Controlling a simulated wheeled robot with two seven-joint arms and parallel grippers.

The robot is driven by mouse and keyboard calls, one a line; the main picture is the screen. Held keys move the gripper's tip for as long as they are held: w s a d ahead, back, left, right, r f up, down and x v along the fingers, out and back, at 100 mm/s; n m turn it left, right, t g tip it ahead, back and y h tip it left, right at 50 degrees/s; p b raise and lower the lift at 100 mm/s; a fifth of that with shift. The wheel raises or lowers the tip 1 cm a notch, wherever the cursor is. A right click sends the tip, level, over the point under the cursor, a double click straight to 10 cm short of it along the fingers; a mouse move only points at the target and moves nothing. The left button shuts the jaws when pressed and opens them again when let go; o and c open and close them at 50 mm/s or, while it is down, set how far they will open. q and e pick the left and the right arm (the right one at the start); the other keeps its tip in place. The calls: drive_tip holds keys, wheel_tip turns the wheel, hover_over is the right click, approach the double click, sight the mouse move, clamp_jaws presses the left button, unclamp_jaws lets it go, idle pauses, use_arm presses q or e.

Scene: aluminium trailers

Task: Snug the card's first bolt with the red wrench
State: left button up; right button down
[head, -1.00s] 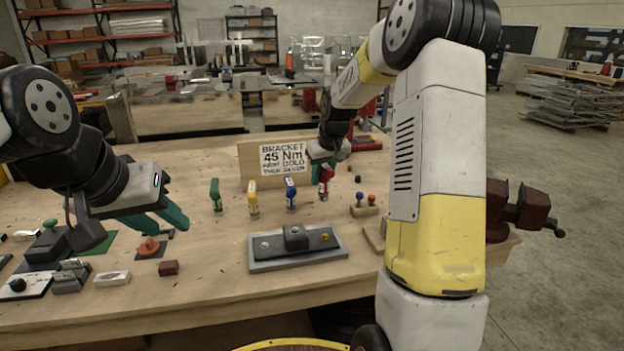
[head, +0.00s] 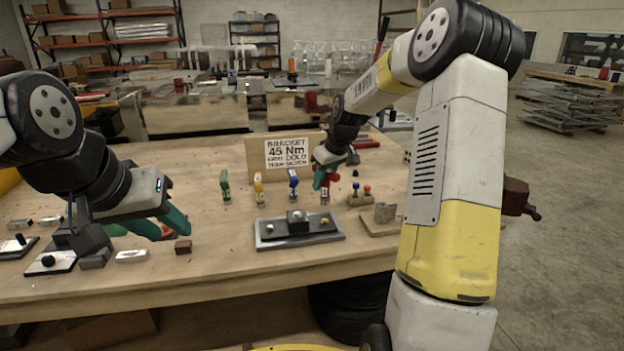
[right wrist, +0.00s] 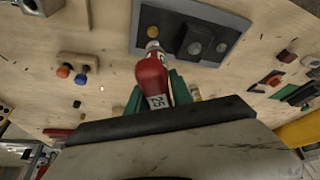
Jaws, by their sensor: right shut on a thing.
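The card (head: 288,153) stands at the back of the bench and reads "BRACKET 45 Nm", with smaller lines naming gold and silver. The bracket plate (head: 270,243) lies in front, with a gold bolt (head: 325,222) at its right and a silver bolt (head: 268,228) at its left. My right gripper (head: 322,180) is shut on the red wrench (head: 325,193), behind the plate's right end. In the right wrist view, the red wrench (right wrist: 152,80) sits between the green fingers, its silver tip toward the plate. My left gripper (head: 162,225) is open and empty over the bench's left side.
Green (head: 225,186), yellow (head: 258,187) and blue (head: 293,183) wrenches stand in a row left of the red one. A small block with knobs (head: 360,199) is right of it. Loose blocks and a dark red block (head: 183,247) lie at left.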

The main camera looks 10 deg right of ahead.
sight(329, 200)
drive_tip(key=shift+f, duration=3.1)
drive_tip(key=m+h, duration=0.1)
drive_tip(key=m, duration=0.1)
drive_tip(key=m+h, duration=0.1)
drive_tip(key=m, duration=0.2)
drive_tip(key=shift+w+t, duration=0.1)
drive_tip(key=shift+t, duration=0.2)
drive_tip(key=m, duration=0.2)
drive_tip(key=m+h, duration=0.1)
drive_tip(key=m, duration=0.1)
drive_tip(key=m+h, duration=0.1)
drive_tip(key=shift+d+m, duration=0.35)
drive_tip(key=shift+m, duration=0.05)
drive_tip(key=m, duration=0.2)
drive_tip(key=m+g+h, duration=0.1)
drive_tip(key=m, duration=0.1)
drive_tip(key=m+g+h, duration=0.1)
drive_tip(key=m, duration=0.1)
drive_tip(key=shift+d+f, duration=0.1)
drive_tip(key=shift+d, duration=0.2)
drive_tip(key=m, duration=0.2)
drive_tip(key=s+m+g, duration=0.1)
drive_tip(key=m, duration=0.1)
drive_tip(key=shift+d+g+h, duration=0.2)
drive_tip(key=shift+g+h, duration=0.1)
drive_tip(key=shift+r, duration=3.4)
